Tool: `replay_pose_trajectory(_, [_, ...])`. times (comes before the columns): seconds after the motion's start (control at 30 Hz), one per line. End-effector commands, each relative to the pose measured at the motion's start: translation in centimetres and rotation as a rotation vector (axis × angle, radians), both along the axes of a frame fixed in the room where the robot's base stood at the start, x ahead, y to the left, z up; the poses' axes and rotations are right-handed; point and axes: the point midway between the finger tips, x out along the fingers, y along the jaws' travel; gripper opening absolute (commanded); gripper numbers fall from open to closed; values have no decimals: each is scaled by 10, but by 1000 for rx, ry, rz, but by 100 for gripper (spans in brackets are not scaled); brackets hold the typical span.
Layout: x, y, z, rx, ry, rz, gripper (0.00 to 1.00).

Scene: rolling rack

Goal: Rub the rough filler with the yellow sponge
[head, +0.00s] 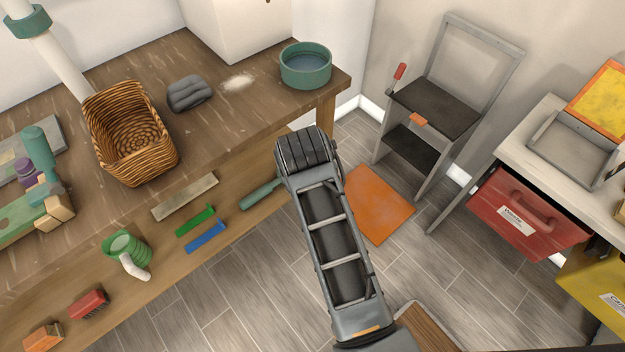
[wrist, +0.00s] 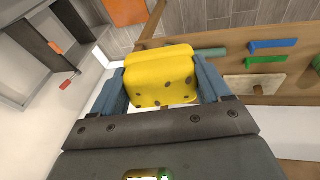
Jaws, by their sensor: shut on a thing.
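The yellow sponge (wrist: 160,78), with dark pores, sits between the two blue-grey fingers of my gripper (wrist: 163,72) in the wrist view. My gripper is shut on it and touches it on both sides. In the head view my arm hides the gripper and the sponge. A rough whitish patch of filler (head: 238,82) lies on the wooden worktop (head: 215,125), near its back edge. My arm's visible end is beyond the worktop's front right edge, to the lower right of the patch.
A dark grey folded item (head: 190,93) lies left of the patch, and a green bowl (head: 305,66) stands right of it. A wicker basket (head: 128,132) is further left. A rack (head: 435,107) and red drawer (head: 525,215) stand right. The worktop's front right is clear.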

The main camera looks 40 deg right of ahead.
Motion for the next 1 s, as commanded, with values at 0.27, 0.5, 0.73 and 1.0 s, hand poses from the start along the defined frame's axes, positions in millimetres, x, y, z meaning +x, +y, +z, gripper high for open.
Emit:
replay_pose_trajectory(0.27, [-3,-1,-4,-9,-4,4,52])
replay_pose_trajectory(0.5, [-6,0,-7,-12,-6,1,52])
replay_pose_trajectory(0.73, [-8,0,-9,-16,-10,1,52])
replay_pose_trajectory(1.0, [-12,1,-14,-17,-16,-8,52])
